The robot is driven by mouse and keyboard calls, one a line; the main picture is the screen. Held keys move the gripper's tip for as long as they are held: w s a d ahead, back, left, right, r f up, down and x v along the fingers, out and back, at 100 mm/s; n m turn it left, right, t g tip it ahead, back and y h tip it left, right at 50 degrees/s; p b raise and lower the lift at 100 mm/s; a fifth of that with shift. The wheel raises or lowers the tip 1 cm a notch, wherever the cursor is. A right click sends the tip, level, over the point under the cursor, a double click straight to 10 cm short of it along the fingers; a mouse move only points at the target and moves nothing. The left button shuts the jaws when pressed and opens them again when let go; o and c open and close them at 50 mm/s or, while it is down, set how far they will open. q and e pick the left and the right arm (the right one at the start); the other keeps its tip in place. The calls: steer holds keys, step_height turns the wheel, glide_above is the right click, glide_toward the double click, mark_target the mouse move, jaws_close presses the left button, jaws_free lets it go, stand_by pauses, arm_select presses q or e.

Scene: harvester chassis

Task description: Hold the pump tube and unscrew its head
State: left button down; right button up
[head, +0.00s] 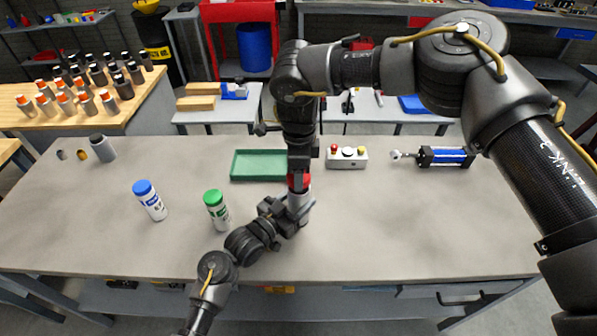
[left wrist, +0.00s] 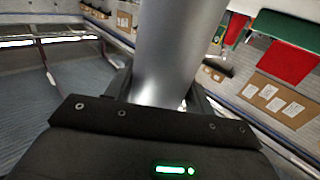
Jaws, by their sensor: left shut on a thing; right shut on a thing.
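The pump tube (head: 306,214) is a silver-grey cylinder standing upright near the middle of the workbench, with a red head (head: 299,181) on top. My left gripper (head: 296,208) comes in low from the front left and is shut on the tube's body. In the left wrist view the smooth grey tube (left wrist: 168,50) rises between the dark fingers. My right gripper (head: 301,168) points straight down from above and is shut on the red head, hiding its top. The tube's lower part is partly hidden by my left gripper.
A white blue-capped bottle (head: 150,201) and a green-capped one (head: 217,211) stand left of the tube. A green tray (head: 237,165) and a button box (head: 347,158) lie behind. A blue cylinder (head: 446,157) lies at right; a dark-capped grey canister (head: 102,148) is far left. The bench's right front is clear.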

steer(key=shift+r, duration=2.05)
arm_select(q)
steer(key=shift+c, duration=2.3)
jaws_free()
steer(key=b+v, duration=0.2)
steer(key=v, duration=0.9)
steer(key=shift+f+b, duration=0.1)
steer(key=shift+b, duration=0.3)
arm_select(e)
step_height(320, 180, down, 3)
steer(key=shift+r, duration=0.1)
arm_select(q)
steer(key=shift+s+a, duration=0.4)
